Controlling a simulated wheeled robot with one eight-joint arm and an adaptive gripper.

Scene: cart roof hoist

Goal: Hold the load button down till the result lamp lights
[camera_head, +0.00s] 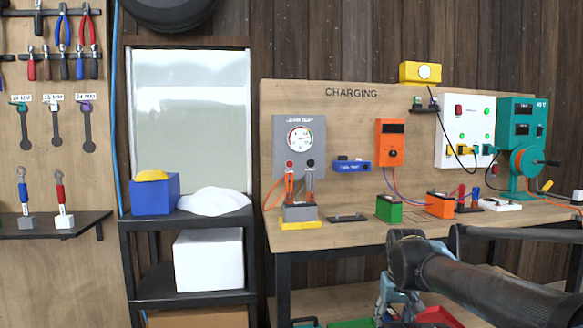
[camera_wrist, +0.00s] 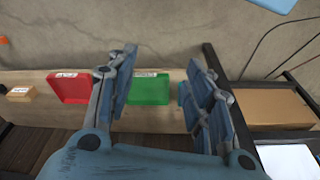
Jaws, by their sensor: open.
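A grey tester box (camera_head: 318,135) with a round dial gauge (camera_head: 300,139) hangs on the charging board in the head view. A small red round part (camera_head: 290,164) and a black one (camera_head: 311,163) sit below the dial; I cannot tell which is a button or a lamp. A small blue labelled box (camera_head: 352,166) is mounted to its right. Its label is too small to read. My gripper (camera_head: 398,302) is low in front of the bench, well below and apart from both boxes. In the wrist view my gripper (camera_wrist: 160,82) is open, with nothing between its fingers.
The wrist view shows a red tray (camera_wrist: 70,88) and a green tray (camera_wrist: 148,90) beyond the fingers. On the bench (camera_head: 335,235) stand a grey battery (camera_head: 300,213), a green block (camera_head: 389,209) and an orange block (camera_head: 440,206). A black shelf (camera_head: 190,222) stands left.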

